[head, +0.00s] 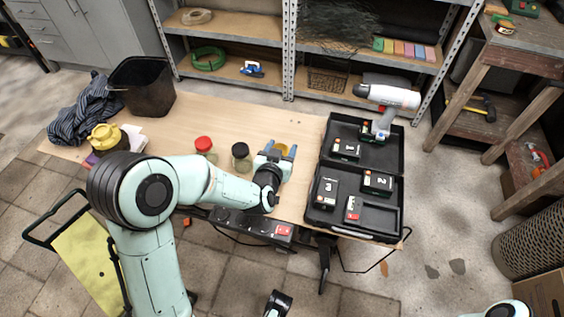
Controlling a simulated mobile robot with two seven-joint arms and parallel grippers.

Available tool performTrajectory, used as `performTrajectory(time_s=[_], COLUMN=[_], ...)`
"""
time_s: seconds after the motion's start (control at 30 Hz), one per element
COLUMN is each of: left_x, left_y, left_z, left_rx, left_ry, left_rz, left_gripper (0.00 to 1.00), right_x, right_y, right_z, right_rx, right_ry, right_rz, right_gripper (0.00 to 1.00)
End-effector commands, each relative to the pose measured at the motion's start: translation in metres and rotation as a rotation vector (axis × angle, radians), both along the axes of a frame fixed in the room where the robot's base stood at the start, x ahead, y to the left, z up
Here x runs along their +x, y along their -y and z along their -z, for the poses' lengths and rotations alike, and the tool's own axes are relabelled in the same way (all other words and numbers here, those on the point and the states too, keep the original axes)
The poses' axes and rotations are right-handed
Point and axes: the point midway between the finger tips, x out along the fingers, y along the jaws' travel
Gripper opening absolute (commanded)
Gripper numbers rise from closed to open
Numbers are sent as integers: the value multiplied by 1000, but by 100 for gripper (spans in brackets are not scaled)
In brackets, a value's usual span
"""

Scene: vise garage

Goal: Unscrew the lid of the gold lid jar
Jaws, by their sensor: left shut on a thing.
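The gold lid jar (281,149) stands on the wooden workbench (258,119), with its gold lid just visible between my left gripper's fingers. My left gripper (280,153) reaches it from the front and is shut on it, one finger on each side. The gripper and wrist hide most of the jar's body. I cannot tell whether the lid has turned. The fingers of my right gripper are not in view.
A dark-lidded jar (241,157) stands close left of the left gripper, and a red-lidded jar (204,146) farther left. An open black case (329,222) with batteries and a drill (388,97) lies on the right. A black bin (141,88) and cloth (86,112) are at the left.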

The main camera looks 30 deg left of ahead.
Motion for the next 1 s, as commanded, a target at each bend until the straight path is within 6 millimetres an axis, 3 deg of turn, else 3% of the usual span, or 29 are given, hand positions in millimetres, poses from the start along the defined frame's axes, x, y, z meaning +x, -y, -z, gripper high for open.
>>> performTrajectory(time_s=[0.17,0.43,0.87,0.9,0.97,1.0], left_x=[0,0,0,0,0,0], left_y=[0,0,0,0,0,0], left_z=[12,49,51,52,51,51], left_rx=[-1,0,-1,-1,-1,-1], left_ry=[1,-1,2,1,1,1], left_rz=[0,0,1,1,1,1], left_gripper=[0,0,0,65,85,85], right_x=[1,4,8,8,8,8], right_y=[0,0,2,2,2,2], right_z=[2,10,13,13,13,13], right_rx=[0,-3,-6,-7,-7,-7], right_ry=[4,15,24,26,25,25], right_rz=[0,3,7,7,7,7], right_gripper=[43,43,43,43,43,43])
